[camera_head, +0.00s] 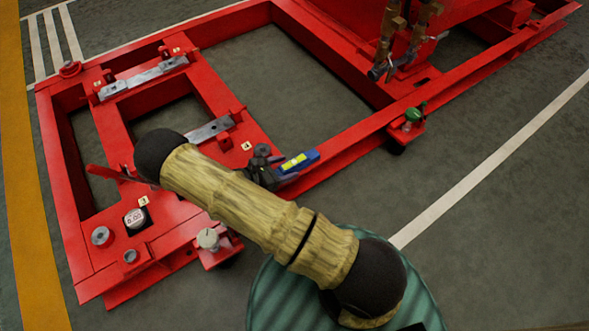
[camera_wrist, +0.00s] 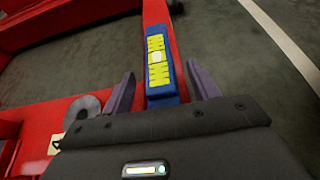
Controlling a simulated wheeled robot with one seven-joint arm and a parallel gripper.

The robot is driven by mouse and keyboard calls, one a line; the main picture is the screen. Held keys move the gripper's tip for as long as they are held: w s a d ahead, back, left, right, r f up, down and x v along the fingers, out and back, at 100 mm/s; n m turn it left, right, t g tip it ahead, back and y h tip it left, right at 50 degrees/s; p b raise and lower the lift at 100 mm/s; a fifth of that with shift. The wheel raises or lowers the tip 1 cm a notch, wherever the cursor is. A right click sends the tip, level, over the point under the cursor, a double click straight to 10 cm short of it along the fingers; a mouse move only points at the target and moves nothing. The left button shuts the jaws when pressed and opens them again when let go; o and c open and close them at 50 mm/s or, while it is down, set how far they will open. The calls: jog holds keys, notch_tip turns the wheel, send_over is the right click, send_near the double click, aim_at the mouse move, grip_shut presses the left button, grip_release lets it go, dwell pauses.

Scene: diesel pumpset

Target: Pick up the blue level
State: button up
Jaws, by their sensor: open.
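The blue level (camera_head: 299,162) has a yellow-green face and lies on the red frame's right-hand beam in the head view. In the wrist view the blue level (camera_wrist: 158,62) runs lengthwise up the middle, its near end between my two fingers. My gripper (camera_wrist: 163,82) is open, with one finger on each side of the level and a gap to each. In the head view my gripper (camera_head: 275,165) is at the level's left end, partly hidden by my arm. I cannot tell how far the fingertips are above the beam.
The red frame (camera_head: 335,155) has open gaps showing grey floor. Pipes (camera_head: 390,50) rise at the back. Floor right of the frame is clear.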

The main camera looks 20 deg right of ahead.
aim_at(286, 167)
jog(key=shift+w+d+f, duration=0.15)
jog(key=shift+d, duration=0.2)
jog(key=shift+c, duration=0.4)
grip_shut()
notch_tip(286, 167, up, 10)
jog(key=p, duration=0.6)
jog(key=shift+p, duration=0.35)
